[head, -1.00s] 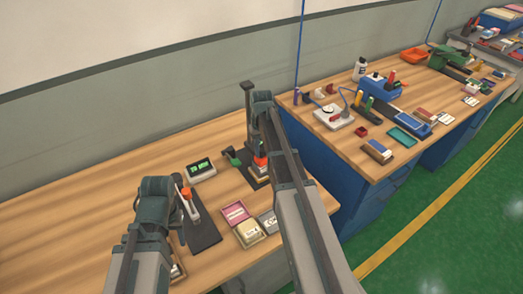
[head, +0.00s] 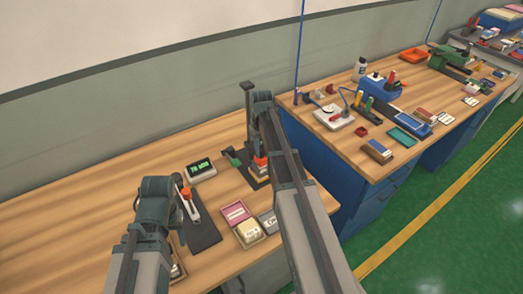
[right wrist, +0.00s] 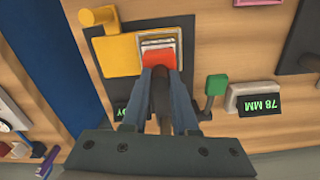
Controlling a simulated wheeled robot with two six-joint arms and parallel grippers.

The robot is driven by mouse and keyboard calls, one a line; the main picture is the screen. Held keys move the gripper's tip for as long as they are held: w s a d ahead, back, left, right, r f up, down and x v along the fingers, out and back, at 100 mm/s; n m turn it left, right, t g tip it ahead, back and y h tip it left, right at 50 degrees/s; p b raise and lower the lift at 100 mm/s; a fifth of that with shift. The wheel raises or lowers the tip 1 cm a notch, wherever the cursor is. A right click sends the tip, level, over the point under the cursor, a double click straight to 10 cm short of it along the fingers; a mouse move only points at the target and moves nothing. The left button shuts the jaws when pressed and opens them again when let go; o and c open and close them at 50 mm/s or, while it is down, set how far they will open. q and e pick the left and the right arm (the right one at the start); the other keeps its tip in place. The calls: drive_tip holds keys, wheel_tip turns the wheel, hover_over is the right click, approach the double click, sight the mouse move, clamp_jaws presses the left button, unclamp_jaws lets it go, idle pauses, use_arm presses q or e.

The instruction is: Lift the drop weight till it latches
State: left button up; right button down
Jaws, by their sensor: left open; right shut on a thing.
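The drop weight, a red block (right wrist: 162,53), shows between the fingers of my right gripper (right wrist: 163,72) in the right wrist view. The fingers are shut on it. In the head view the red weight (head: 260,161) is partly hidden by my right gripper (head: 257,146). It sits beside the dark upright post (head: 248,98) of the rig. A small display (head: 201,169) left of the rig reads 78 MM in the wrist view (right wrist: 265,102). A green lever (right wrist: 215,85) stands beside the weight. My left gripper (head: 148,222) is open and away from the rig; its fingertips are hard to see.
A dark stand with an orange-topped tool (head: 186,192) is close to my left gripper. A pink tray (head: 236,213) and cream box (head: 250,233) lie in front of the rig. The left table area is clear. A second, crowded bench (head: 350,150) stands right.

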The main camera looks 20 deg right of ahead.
drive_tip(key=shift+r, duration=0.1)
wheel_tip(320, 180, up, 21)
drive_tip(key=p, duration=2.1)
drive_tip(key=shift+w, duration=0.15)
drive_tip(key=c, duration=0.7)
unclamp_jaws()
wheel_tip(320, 180, up, 7)
drive_tip(key=p, duration=0.8)
hover_over(262, 150)
drive_tip(key=shift+w+r, duration=0.15)
